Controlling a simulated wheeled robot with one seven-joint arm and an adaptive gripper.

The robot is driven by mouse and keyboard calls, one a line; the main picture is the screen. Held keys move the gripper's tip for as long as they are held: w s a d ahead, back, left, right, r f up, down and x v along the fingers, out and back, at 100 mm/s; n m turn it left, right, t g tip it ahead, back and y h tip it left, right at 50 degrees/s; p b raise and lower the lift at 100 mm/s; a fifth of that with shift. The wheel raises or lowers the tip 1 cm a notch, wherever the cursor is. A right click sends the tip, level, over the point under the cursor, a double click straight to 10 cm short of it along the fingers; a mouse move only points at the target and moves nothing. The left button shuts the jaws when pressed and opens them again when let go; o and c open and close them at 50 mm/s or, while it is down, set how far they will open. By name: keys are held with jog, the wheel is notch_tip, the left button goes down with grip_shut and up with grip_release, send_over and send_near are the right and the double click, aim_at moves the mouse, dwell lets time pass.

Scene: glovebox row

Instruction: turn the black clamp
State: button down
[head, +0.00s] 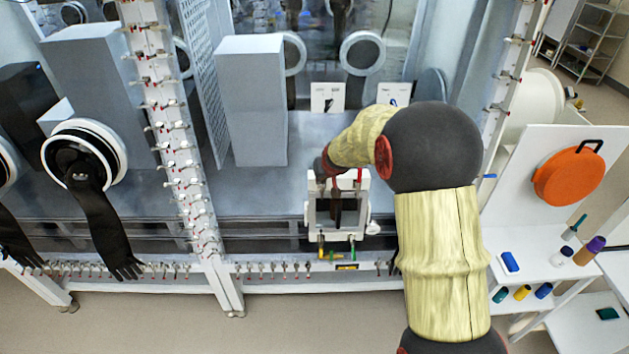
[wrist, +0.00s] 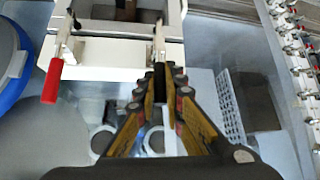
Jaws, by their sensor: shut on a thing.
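In the wrist view my gripper (wrist: 166,72) is shut on the black clamp (wrist: 159,42) at the near edge of a white square frame (wrist: 110,50). The clamp's metal arm shows above the fingertips; its black handle is mostly hidden between the fingers. A second clamp with a red handle (wrist: 52,80) sits on the same edge to the left, apart from my gripper. In the head view the white frame (head: 311,212) stands on the front of the glovebox, and my gripper (head: 322,178) is at its upper left corner, with the black clamp hidden there.
In the head view yellow and green clamp handles (head: 351,248) show at the frame's lower edge. A tall grey block (head: 252,100) stands left of my gripper. A post with many clamps (head: 172,130) is further left. A white shelf with an orange disc (head: 570,177) stands right.

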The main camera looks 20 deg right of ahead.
jog(key=shift+w+r+g+p, duration=0.2)
jog(key=shift+w+g+p, duration=0.15)
jog(key=shift+p, duration=0.5)
jog(key=shift+f+g, duration=0.15)
jog(key=shift+g, duration=0.1)
jog(key=c, duration=1.9)
grip_release()
jog(key=v, duration=1.2)
jog(key=shift+d, duration=0.25)
